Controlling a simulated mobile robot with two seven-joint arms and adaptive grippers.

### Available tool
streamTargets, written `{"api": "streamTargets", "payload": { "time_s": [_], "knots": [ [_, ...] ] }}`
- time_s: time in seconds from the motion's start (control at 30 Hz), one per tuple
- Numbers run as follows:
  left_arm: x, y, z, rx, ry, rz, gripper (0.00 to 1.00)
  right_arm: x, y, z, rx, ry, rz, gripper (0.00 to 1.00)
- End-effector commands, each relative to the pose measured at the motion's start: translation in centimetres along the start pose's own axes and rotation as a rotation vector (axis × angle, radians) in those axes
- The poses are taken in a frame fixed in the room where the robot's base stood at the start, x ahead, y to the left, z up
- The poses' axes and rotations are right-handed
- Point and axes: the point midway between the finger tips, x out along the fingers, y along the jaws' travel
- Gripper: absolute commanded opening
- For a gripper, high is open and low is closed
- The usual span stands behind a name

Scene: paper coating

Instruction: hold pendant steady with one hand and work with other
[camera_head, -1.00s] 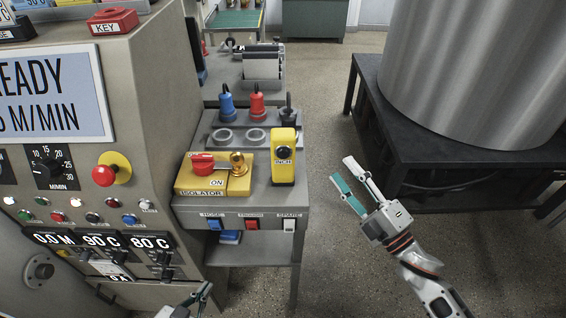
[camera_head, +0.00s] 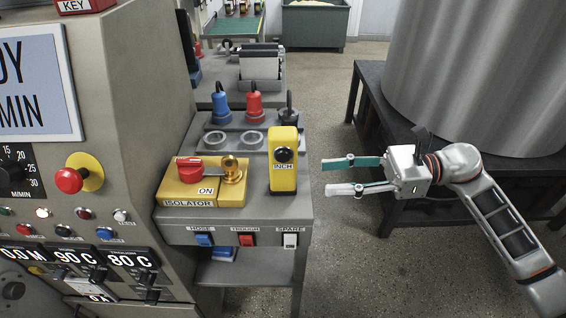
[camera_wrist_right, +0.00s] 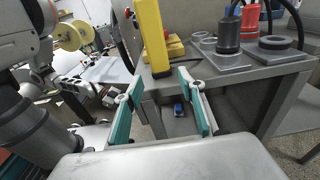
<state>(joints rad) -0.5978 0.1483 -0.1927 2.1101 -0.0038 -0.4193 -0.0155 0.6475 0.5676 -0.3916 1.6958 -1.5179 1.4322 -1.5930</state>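The yellow pendant (camera_head: 283,172), with a black button and an INCH label, stands upright on the grey bench (camera_head: 270,207). My right gripper (camera_head: 337,176) is open and empty to the right of the pendant, apart from it, with its fingers pointing left toward it. In the right wrist view the pendant (camera_wrist_right: 152,38) stands ahead, beyond the two open teal-padded fingers (camera_wrist_right: 158,112). My left gripper does not show in the head view; an arm at the left edge of the right wrist view shows no clear fingers.
Left of the pendant is the yellow isolator box (camera_head: 212,195) with a red handle (camera_head: 188,165) and a brass padlock (camera_head: 231,170). Blue (camera_head: 220,104) and red (camera_head: 254,103) plugs stand behind. A control panel (camera_head: 130,150) fills the left. A steel drum (camera_head: 470,80) on a black stand is at right.

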Motion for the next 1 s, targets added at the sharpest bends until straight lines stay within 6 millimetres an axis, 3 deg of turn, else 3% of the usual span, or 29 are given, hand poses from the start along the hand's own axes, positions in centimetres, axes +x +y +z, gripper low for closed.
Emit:
{"api": "streamTargets", "payload": {
  "time_s": [0.27,0.63,1.0],
  "knots": [
    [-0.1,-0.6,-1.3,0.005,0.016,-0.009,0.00,2.6,0.0,0.6,-0.008,-0.002,0.002,0.40],
    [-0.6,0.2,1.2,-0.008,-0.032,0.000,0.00,7.5,0.0,0.0,-0.002,0.000,0.003,0.40],
    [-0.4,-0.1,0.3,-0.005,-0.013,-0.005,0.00,9.8,0.0,0.1,-0.003,0.000,0.002,0.40]
  ]
}}
